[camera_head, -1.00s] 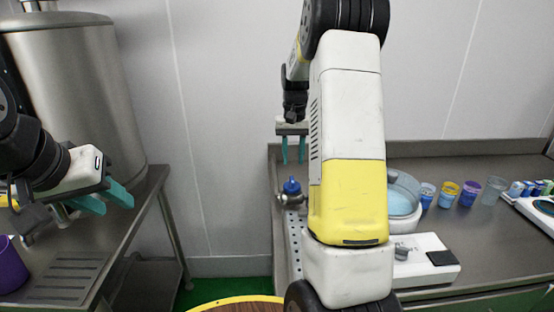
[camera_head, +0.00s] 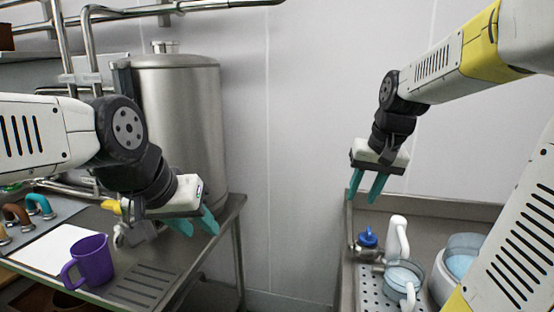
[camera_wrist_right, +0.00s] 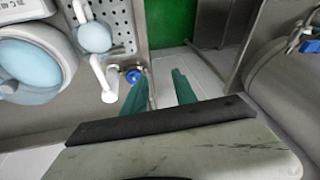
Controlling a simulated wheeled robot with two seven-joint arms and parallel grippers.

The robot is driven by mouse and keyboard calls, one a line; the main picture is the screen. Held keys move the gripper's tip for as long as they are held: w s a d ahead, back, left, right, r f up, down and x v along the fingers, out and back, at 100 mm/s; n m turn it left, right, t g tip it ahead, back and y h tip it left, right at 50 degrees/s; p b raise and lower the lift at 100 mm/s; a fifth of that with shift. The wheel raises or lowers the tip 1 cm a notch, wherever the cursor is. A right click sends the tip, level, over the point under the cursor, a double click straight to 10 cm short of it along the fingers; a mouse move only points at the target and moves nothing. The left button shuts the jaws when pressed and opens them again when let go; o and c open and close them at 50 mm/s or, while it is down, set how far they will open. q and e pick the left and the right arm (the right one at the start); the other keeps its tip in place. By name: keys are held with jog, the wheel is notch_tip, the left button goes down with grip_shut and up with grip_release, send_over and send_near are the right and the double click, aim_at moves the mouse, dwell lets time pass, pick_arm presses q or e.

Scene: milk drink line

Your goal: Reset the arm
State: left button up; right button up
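My left arm comes in from the left in the head view. My left gripper (camera_head: 196,224) hangs over the right part of the left steel table, its teal fingers apart with nothing between them. My right arm comes in from the upper right. My right gripper (camera_head: 367,192) points down in the air in front of the wall, above the left end of the right counter. Its teal fingers are apart and empty. The right wrist view also shows the right gripper (camera_wrist_right: 160,88) with an empty gap between its fingers.
A purple jug (camera_head: 92,260) stands on the left table (camera_head: 165,275) near a steel tank (camera_head: 180,120). Below my right gripper, the counter (camera_head: 450,207) holds a blue-knobbed valve (camera_head: 368,239), a clear vessel with a white handle (camera_head: 404,274) and a round blue-filled machine (camera_head: 462,265).

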jog(key=s+a+n+t, duration=0.1)
jog(key=s+a, duration=0.2)
jog(key=s, duration=0.4)
jog(key=s+a+t, duration=0.1)
jog(key=s+a, duration=0.2)
jog(key=s, duration=0.4)
jog(key=shift+r+n+t+y, duration=0.35)
jog(key=shift+n+t+y, duration=0.05)
jog(key=shift+d, duration=0.1)
